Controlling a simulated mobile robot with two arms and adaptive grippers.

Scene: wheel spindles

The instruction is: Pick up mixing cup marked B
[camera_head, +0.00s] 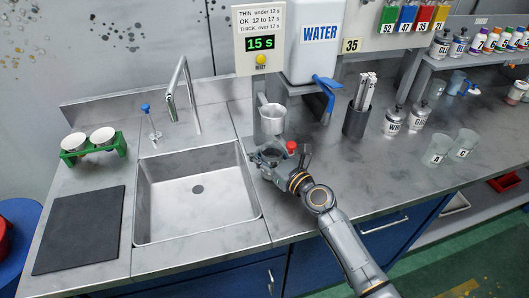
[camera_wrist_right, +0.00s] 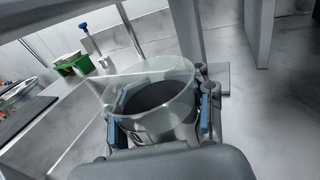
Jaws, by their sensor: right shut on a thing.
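My right gripper (camera_head: 270,157) is at the counter just right of the sink, below a grey cup-shaped holder. In the right wrist view it is shut on a clear mixing cup (camera_wrist_right: 151,75), with blue finger pads on both sides of the cup. The cup is upright or nearly so and looks dark grey inside. No letter on it can be read. Two more clear cups stand on the counter at right; the left one (camera_head: 436,148) seems marked A, and the letter on the other (camera_head: 463,145) is too small to be sure of. My left gripper is out of view.
The grey metal cup (camera_head: 271,119) on its stand is close above my right gripper. The sink (camera_head: 197,188) is just left. A dark rod holder (camera_head: 357,121) and labelled bottles (camera_head: 393,121) stand to the right. A water tank (camera_head: 315,45) hangs behind.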

